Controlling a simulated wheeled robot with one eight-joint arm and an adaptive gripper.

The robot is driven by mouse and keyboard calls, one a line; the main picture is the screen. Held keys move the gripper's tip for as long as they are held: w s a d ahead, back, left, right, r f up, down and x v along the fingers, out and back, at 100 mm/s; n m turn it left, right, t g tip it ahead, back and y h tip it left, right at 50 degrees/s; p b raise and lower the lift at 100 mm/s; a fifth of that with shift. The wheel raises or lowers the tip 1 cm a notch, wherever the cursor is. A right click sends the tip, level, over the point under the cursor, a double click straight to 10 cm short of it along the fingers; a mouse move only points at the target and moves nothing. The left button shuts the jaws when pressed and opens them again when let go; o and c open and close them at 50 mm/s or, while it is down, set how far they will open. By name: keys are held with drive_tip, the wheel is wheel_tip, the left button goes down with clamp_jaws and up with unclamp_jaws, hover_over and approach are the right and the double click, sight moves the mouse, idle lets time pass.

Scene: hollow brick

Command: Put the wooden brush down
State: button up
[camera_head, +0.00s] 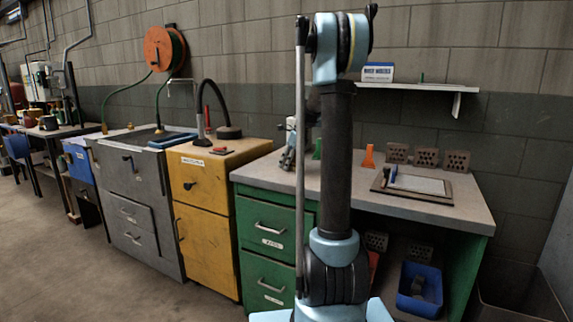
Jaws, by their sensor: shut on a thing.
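My arm stands upright in the middle of the head view and covers part of the green workbench (440,205). My gripper is not clearly seen. A small pale and dark piece (289,150) shows just left of the arm over the bench top; I cannot tell whether it is the end of my arm or a tool on the bench. I cannot make out the wooden brush; it may be hidden behind the arm. A flat board with a light sheet (418,184) lies on the bench right of the arm, with a small blue and dark item (392,174) at its left side.
A green cone (317,149), an orange cone (368,156) and hollow bricks (426,157) stand at the back of the bench. A shelf (420,86) hangs above. A blue bin (419,290) sits below. A yellow cabinet (207,230) and grey sink unit (135,205) stand left.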

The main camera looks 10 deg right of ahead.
drive_tip(key=shift+s+f, duration=0.15)
drive_tip(key=shift+f, duration=0.1)
drive_tip(key=o, duration=1)
drive_tip(key=shift+a, duration=0.1)
drive_tip(key=shift+f, duration=0.2)
drive_tip(key=shift+r, duration=0.1)
drive_tip(key=shift+r, duration=0.1)
